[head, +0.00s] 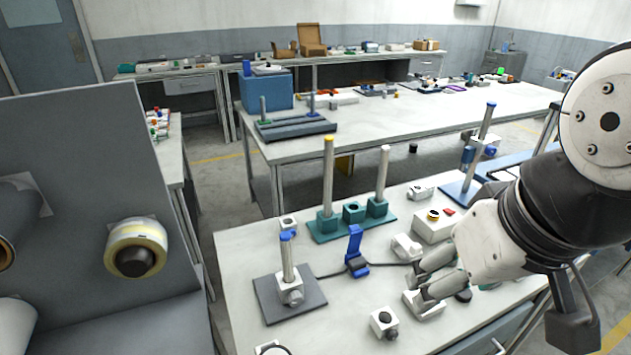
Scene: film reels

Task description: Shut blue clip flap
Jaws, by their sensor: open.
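The blue clip (358,270) sits on the near white table, with a dark cable (330,274) running through or under it. Its blue flap (355,238) stands up from the clip, raised rather than folded down. My gripper (426,277) is to the right of the clip, with a gap between them. Its pale fingers are spread and point left towards the clip. I see nothing between the fingers. The cable's right part passes behind or beside the fingers and is partly hidden.
A metal post on a grey plate (265,297) stands left of the clip. A green base (330,233) with two tall posts stands behind it. Small white blocks, one a button box (384,323), lie around my gripper. A grey panel with tape rolls (140,235) rises at left.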

